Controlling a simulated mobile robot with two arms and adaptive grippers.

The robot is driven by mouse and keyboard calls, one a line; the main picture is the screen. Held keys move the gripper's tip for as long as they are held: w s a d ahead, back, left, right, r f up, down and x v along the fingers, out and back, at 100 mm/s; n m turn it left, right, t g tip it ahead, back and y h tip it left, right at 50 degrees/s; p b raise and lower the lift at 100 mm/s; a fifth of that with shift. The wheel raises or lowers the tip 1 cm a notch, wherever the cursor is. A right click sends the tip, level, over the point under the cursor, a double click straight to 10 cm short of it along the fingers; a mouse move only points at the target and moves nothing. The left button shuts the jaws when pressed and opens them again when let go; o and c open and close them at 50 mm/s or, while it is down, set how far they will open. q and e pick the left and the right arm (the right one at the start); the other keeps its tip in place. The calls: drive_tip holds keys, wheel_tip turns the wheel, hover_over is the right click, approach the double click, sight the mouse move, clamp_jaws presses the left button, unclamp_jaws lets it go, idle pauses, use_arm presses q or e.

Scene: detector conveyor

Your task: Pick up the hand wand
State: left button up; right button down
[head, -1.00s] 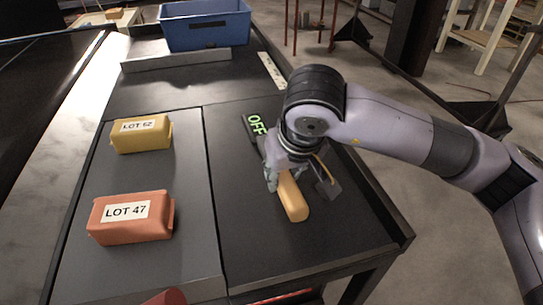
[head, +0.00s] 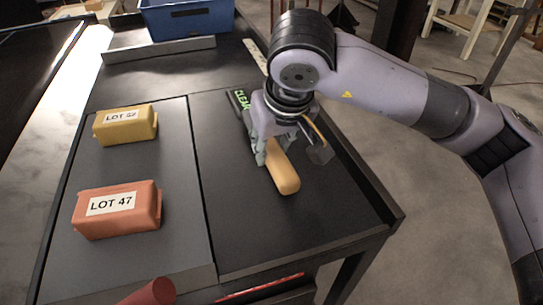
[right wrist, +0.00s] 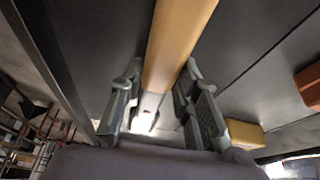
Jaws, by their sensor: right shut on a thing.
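The hand wand has an orange-yellow handle (head: 284,172) and a dark head with green letters, partly hidden behind my right gripper; the letters look like "CLEA". My right gripper (head: 268,150) points down and is shut on the wand, at the handle's far end. In the right wrist view the handle (right wrist: 177,45) runs between the two fingers (right wrist: 152,105). I cannot tell whether the wand is clear of the table. My left gripper is not in view.
A yellow block labelled LOT 52 (head: 126,126) and a red block labelled LOT 47 (head: 118,212) sit on the grey panel at left. A red rounded thing (head: 150,293) shows at the bottom edge. A blue bin (head: 190,20) stands at the back. The dark table (head: 235,240) is bare around the wand.

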wheel_tip(320, 180, up, 17)
drive_tip(key=b, duration=0.2)
drive_tip(key=shift+f, duration=0.15)
drive_tip(key=shift+f, duration=0.1)
